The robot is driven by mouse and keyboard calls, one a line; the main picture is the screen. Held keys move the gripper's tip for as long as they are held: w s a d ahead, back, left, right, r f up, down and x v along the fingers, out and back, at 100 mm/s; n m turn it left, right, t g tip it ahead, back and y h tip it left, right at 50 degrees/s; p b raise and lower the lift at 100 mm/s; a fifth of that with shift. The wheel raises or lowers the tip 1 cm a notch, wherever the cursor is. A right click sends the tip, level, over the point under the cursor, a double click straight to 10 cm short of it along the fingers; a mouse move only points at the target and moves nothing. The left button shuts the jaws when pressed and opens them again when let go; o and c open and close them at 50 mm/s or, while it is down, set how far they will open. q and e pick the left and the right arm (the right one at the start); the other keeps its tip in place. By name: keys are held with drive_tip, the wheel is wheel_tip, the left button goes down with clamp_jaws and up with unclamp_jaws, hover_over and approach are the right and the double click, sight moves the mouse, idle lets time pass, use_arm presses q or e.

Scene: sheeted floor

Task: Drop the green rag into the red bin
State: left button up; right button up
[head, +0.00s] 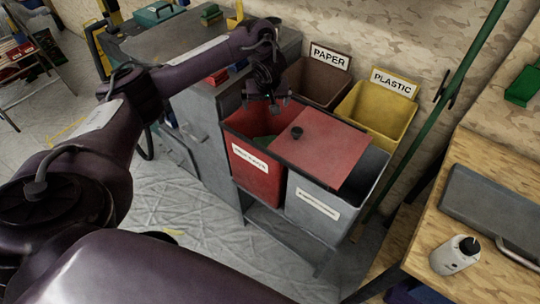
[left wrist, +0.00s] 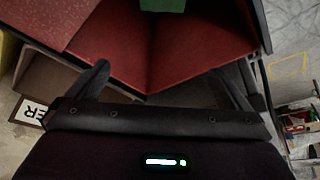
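The red bin (head: 254,172) stands in the middle of the head view, open at its left part. It also shows in the left wrist view (left wrist: 195,45). The green rag (head: 264,140) is a small green patch inside the red bin, mostly hidden by its walls. It also shows at the top edge of the left wrist view (left wrist: 162,5). My left gripper (head: 274,106) is above the back of the red bin. In the left wrist view its two fingers (left wrist: 165,85) are wide apart with nothing between them. My right gripper is not in view.
A red lid (head: 325,150) with a black knob lies across the red bin's right side and the grey bin (head: 318,208). Brown PAPER (head: 318,82) and yellow PLASTIC (head: 378,112) bins stand behind. A grey cabinet (head: 200,115) is left; a wooden table (head: 440,210) is right.

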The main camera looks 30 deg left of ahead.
use_arm(q)
drive_tip(key=p+v, duration=0.4)
drive_tip(key=v, duration=0.3)
drive_tip(key=shift+r+p, duration=0.3)
drive_tip(key=shift+r, duration=0.05)
drive_tip(key=shift+s+d, duration=0.15)
